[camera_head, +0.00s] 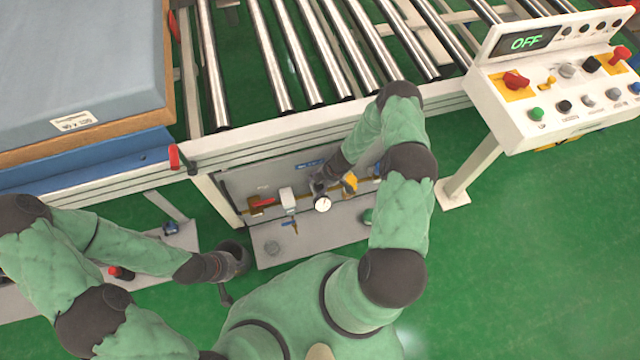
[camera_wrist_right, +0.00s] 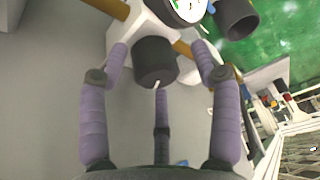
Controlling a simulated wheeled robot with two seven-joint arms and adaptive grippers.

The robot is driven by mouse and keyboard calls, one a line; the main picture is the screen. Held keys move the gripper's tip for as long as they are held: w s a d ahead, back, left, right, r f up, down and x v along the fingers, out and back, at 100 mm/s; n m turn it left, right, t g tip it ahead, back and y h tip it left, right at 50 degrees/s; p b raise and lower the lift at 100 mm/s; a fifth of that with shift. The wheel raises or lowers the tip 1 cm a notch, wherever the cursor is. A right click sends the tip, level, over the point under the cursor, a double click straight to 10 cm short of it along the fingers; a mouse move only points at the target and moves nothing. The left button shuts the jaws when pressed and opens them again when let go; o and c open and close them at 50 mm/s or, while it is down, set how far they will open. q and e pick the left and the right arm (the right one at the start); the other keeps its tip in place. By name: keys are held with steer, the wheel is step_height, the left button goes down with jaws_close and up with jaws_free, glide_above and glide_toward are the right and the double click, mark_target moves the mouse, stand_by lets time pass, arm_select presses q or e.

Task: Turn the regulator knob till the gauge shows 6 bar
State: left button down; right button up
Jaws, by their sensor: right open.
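The dark regulator knob (camera_wrist_right: 155,62) sits under a white body in the right wrist view, with a white mark on its rim. My right gripper (camera_wrist_right: 160,68) is open, its purple fingers spread around the knob; contact cannot be told. The round white gauge (camera_head: 322,204) shows in the head view just below my right gripper (camera_head: 322,186), too small to read. In the right wrist view the gauge (camera_wrist_right: 187,8) is cut off by the top edge. The gripper hides the knob in the head view. My left gripper (camera_head: 238,262) hangs left of the panel, its fingers unclear.
The grey panel (camera_head: 240,185) carries a pipe with a red-handled valve (camera_head: 262,202) and a yellow fitting (camera_head: 349,183). Above are the conveyor rollers (camera_head: 262,50) and a mattress (camera_head: 80,60). A control console (camera_head: 550,90) reading OFF stands at right. Green floor is free at lower right.

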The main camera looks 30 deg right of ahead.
steer(key=v, duration=1.2)
steer(key=shift+a, duration=0.15)
steer(key=s+a+r+m+y, duration=0.15)
steer(key=a+m, duration=0.25)
steer(key=a, duration=0.4)
steer(key=s+a+r+m+y, duration=0.1)
steer(key=s+a+m, duration=0.2)
steer(key=a, duration=0.6)
steer(key=s+a+m+g+h, duration=0.1)
steer(key=s+a+m, duration=0.4)
steer(key=s, duration=0.5)
steer(key=shift+r+m+g+h, duration=0.45)
steer(key=shift+m+h, duration=0.3)
steer(key=shift+m, duration=0.55)
steer(key=shift+s, duration=0.1)
